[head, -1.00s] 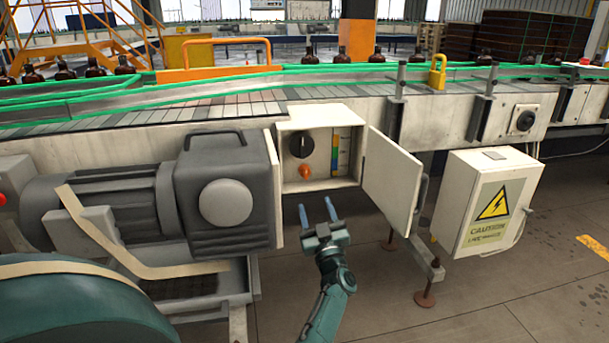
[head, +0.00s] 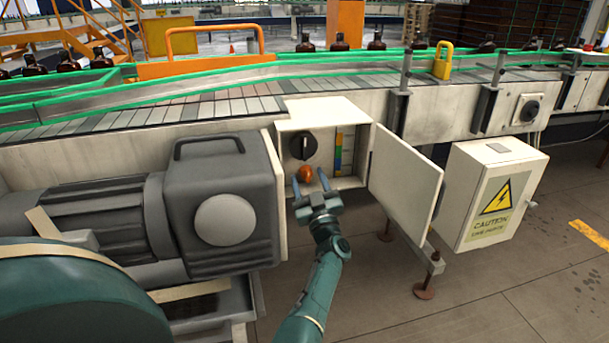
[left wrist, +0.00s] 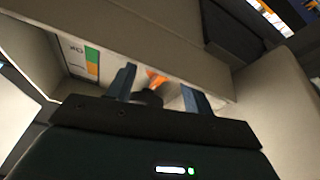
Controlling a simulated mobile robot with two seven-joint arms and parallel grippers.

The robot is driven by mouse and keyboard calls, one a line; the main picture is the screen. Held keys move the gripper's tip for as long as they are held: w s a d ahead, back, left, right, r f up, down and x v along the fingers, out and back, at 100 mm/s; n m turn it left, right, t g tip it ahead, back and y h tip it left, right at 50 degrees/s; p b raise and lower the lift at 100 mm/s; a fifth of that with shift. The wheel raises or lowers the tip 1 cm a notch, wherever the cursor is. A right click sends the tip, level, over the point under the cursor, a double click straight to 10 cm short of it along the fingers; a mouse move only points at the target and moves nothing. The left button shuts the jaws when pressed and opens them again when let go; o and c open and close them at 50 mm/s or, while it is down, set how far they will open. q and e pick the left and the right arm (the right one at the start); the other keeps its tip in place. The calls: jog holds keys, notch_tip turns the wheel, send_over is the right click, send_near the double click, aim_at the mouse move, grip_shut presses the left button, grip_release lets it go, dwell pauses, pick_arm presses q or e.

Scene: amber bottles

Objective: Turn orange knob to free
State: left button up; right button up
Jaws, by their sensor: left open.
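The orange knob (head: 305,174) sits low inside an open white control box, below a black rotary switch (head: 303,147). In the left wrist view the knob (left wrist: 157,77) shows between my two blue fingers, beyond their tips or level with them; I cannot tell which. My left gripper (head: 310,181) is open and points up into the box mouth, its fingertips close to the knob. I cannot tell whether a finger touches it. The box (head: 325,112) has its door (head: 405,180) swung open to the right. My right gripper is not in view.
A grey motor housing (head: 215,170) stands close on the left of the box. A white caution box (head: 490,190) is to the right. The conveyor (head: 230,105) with green rails runs above. The floor in front is clear.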

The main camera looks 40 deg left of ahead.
pick_arm(q)
jog(key=shift+w+a, duration=0.1)
jog(key=shift+r, duration=0.1)
jog(key=shift+c, duration=0.5)
jog(key=c, duration=0.9)
jog(key=shift+o, duration=0.2)
